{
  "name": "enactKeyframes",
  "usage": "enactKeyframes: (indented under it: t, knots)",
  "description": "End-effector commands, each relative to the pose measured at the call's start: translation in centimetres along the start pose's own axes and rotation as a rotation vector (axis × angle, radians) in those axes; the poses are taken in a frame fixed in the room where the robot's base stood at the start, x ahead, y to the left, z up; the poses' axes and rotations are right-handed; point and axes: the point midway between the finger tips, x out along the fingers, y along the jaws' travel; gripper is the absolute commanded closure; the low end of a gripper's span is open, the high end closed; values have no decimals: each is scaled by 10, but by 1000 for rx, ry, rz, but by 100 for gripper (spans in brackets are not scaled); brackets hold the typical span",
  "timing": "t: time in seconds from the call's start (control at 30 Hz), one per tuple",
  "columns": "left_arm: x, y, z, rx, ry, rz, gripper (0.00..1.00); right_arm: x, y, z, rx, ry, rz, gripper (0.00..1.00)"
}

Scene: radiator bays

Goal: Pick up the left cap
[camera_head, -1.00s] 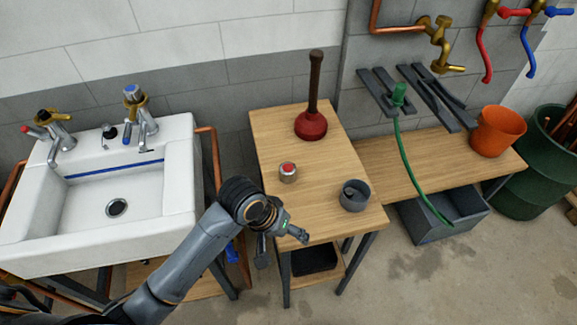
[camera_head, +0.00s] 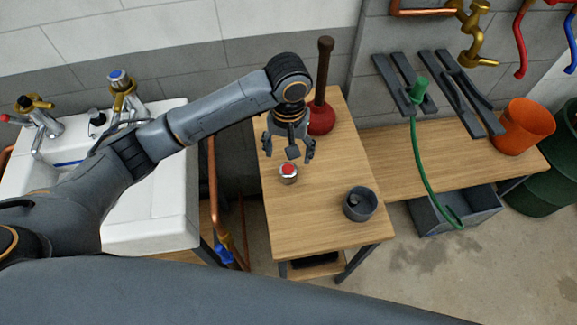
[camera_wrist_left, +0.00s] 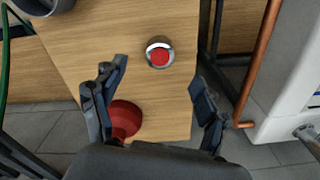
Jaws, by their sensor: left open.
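A small silvery cap with a red top (camera_head: 288,172) sits on the wooden table. It also shows in the left wrist view (camera_wrist_left: 159,53), upright and uncovered. My left gripper (camera_head: 289,153) is open and empty, with its fingers pointing down above the table, just behind the cap in the head view. In the left wrist view the two fingers (camera_wrist_left: 158,78) are spread wide, and the cap lies a little beyond the fingertips, between their lines. The gripper appears clear of the cap. My right gripper is not in view.
A red plunger (camera_head: 322,117) stands close behind my left gripper. A grey cup (camera_head: 359,204) stands at the table's front right. A white sink (camera_head: 170,185) with taps is at left, partly behind my arm. An orange bucket (camera_head: 522,126) stands on the right bench.

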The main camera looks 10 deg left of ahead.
Motion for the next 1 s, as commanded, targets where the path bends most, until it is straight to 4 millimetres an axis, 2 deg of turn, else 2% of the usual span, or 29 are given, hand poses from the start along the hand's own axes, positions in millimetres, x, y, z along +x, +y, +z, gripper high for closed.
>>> enactKeyframes:
  t: [0.1,0.17,0.27,0.5,0.7,1.0]
  knots:
    - [24,-1,0,-1,-2,-2,26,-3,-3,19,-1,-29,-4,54]
    - [32,0,0,-1,-1,-1,26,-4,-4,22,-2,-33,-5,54]
    - [42,-1,-1,0,1,0,26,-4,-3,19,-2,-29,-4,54]
    - [62,-3,-4,0,0,-2,26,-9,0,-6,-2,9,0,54]
    - [91,-4,-7,2,2,-1,26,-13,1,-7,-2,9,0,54]
    - [98,-3,-8,2,4,1,26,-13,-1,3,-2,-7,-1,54]
